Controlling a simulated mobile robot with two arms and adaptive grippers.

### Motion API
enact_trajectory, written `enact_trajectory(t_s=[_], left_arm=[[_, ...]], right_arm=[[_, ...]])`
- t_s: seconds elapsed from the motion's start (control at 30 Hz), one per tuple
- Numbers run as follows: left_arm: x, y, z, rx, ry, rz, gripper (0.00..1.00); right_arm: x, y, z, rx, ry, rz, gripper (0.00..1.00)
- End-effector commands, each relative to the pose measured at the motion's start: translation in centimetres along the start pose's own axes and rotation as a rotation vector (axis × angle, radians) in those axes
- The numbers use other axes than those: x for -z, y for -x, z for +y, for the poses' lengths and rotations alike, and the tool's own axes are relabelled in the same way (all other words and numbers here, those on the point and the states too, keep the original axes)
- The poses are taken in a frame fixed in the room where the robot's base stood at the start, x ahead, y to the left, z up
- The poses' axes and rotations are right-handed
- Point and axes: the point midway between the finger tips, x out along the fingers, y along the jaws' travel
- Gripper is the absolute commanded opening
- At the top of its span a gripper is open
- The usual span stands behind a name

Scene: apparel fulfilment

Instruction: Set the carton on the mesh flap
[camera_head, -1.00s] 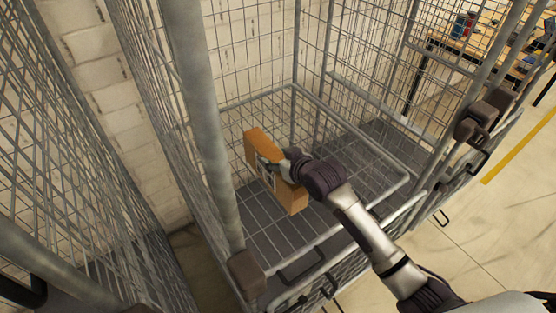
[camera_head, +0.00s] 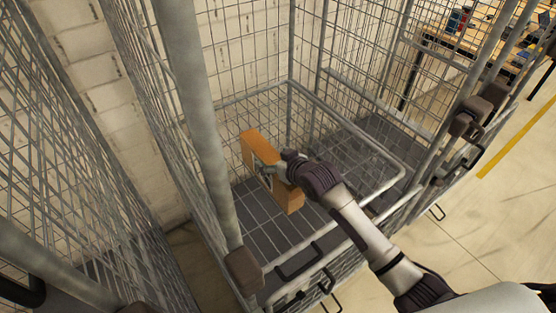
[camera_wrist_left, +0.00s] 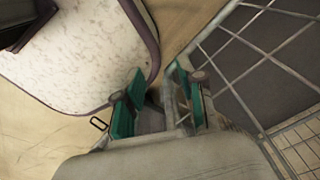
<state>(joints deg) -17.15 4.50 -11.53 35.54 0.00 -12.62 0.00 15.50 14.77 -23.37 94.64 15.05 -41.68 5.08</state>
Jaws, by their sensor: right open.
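The orange-brown carton (camera_head: 287,198) stands on edge over the mesh flap, within its tubular frame (camera_head: 345,124). It appears to rest on the wires, though its lower edge is hard to make out. My right gripper (camera_head: 265,172) is open at the carton's broad side, with its fingers overlapping that face; whether they touch it is unclear. The gripper hides part of the carton's face. My left gripper (camera_wrist_left: 152,103) shows only in the left wrist view, open and empty, with its green pads apart.
Wire cage walls and a thick grey post (camera_head: 203,130) stand left of the flap. A second cage adjoins on the right. A workbench (camera_head: 462,45) with small items is at the upper right. Open floor (camera_head: 500,215) lies to the right.

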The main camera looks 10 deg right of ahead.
Motion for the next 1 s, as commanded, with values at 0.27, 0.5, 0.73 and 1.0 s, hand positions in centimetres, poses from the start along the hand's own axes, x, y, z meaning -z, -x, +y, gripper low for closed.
enact_trajectory(t_s=[0.27,0.5,0.73,1.0], left_arm=[[0.0,-0.1,0.0,0.0,0.0,0.0,0.39],[-0.1,-0.5,-0.1,0.001,0.0,0.0,0.39],[-0.1,-0.7,-0.1,0.001,0.001,0.0,0.39],[-0.1,-0.7,-0.1,0.002,0.001,0.0,0.39]], right_arm=[[0.0,3.4,0.0,0.0,0.001,0.002,0.85],[0.0,8.2,0.1,-0.001,0.001,0.002,0.85],[0.1,11.3,0.1,-0.001,0.001,0.001,0.85],[0.1,12.1,0.0,0.0,0.0,0.0,0.85]])
